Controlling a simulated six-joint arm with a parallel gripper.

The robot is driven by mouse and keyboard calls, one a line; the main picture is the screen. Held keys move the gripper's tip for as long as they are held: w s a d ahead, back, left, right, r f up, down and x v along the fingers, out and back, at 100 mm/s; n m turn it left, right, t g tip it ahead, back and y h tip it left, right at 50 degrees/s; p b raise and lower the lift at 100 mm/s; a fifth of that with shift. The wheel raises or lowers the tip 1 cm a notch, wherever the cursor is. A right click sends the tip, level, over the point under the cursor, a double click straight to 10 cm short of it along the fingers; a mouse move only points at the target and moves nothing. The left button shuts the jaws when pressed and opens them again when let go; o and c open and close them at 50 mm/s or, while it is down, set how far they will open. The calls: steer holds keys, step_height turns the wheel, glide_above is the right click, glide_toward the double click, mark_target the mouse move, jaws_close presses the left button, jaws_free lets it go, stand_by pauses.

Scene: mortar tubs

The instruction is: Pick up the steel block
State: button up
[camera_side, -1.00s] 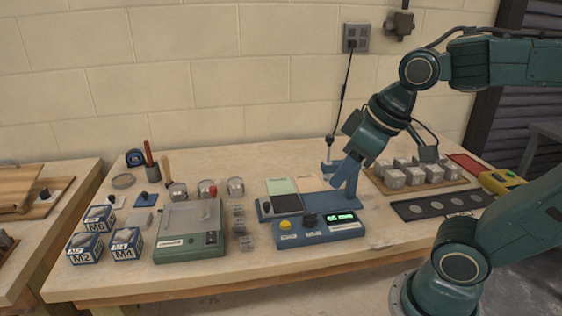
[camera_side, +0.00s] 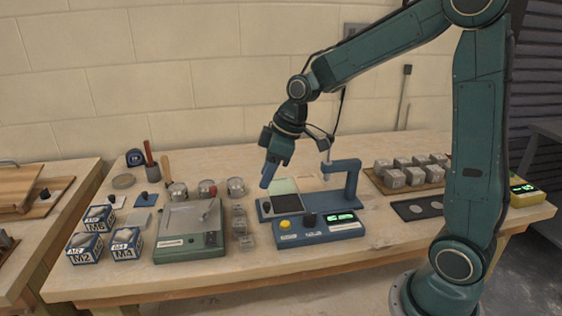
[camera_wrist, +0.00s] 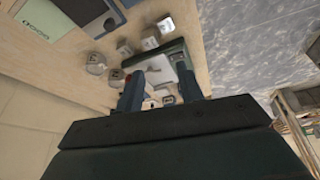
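My gripper (camera_side: 267,183) hangs in the air behind the blue tester's left end in the side view. In the wrist view its two fingers (camera_wrist: 160,84) stand apart with nothing held between them. Several small grey metal-looking blocks (camera_side: 239,226) stand in a row right of the green box (camera_side: 189,240). I cannot tell which is the steel block. In the wrist view small blocks (camera_wrist: 150,43) lie beyond the fingers, near the green box (camera_wrist: 176,46) with its pale lid. My gripper is apart from all of them.
The blue tester (camera_side: 320,230) with a knob and green display is right of the blocks. Lidded metal tins (camera_side: 236,187) stand behind the green box. M-labelled boxes (camera_side: 85,248) are at left. Grey cubes sit on a wooden board (camera_side: 400,188) at right.

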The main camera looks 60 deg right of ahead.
steer(key=n, duration=0.1)
glide_toward(239, 222)
steer(key=shift+y, duration=0.4)
steer(key=shift+d+x, duration=0.15)
steer(key=shift+x, duration=1.15)
steer(key=shift+d+x, duration=0.15)
steer(key=shift+x, duration=1.2)
steer(key=shift+f, duration=0.15)
steer(key=shift+x, duration=2.5)
jaws_close()
